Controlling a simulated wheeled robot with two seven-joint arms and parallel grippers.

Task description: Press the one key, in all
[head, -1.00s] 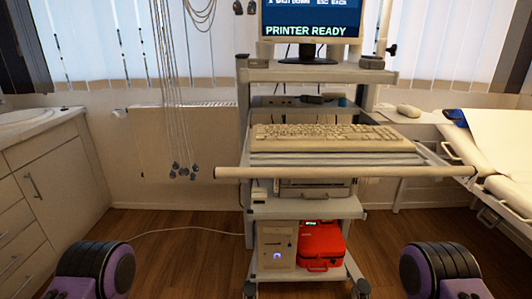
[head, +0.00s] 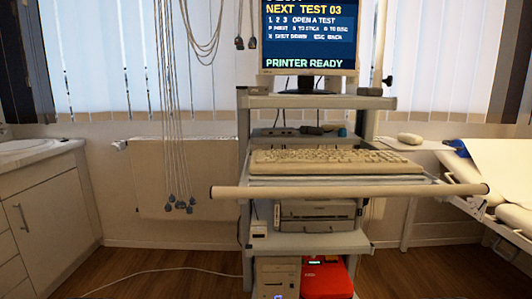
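A beige keyboard (head: 335,161) lies on the upper shelf of a grey trolley, behind a long pale handle bar (head: 345,191). Its individual keys are too small to read, so I cannot pick out the one key. The monitor (head: 310,40) above it shows a yellow line ending in "TEST 03", a line "1, 2, 3 OPEN A TEST", smaller lines, and "PRINTER READY" in green. The top of the screen is cut off. Neither of my grippers is in view.
A printer (head: 316,212) sits under the keyboard shelf. A computer case (head: 277,277) and a red case (head: 326,279) stand below. Cables with grey ends (head: 181,205) hang at left. A cabinet (head: 42,205) stands left, a couch (head: 502,165) right.

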